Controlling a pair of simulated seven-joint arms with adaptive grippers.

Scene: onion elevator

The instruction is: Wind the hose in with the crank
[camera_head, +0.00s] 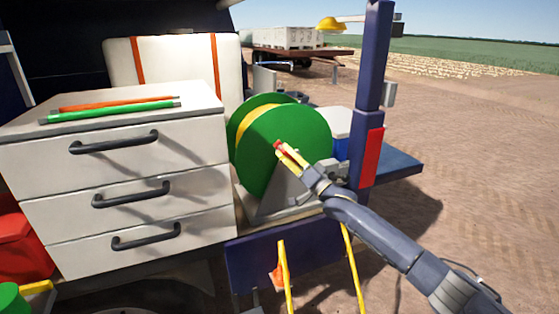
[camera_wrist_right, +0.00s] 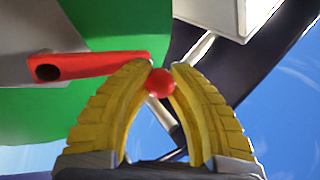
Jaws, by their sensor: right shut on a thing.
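The green hose reel (camera_head: 266,150) stands on the vehicle's platform, with yellow hose (camera_head: 250,117) wound between its two discs. The crank is mostly hidden by the fingers in the head view. My left gripper is not in view.
A white drawer cabinet (camera_head: 125,215) with dark handles stands left of the reel. A blue post (camera_head: 372,60) with a red panel (camera_head: 372,157) stands right of it, near my right arm. Open dirt lies to the right.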

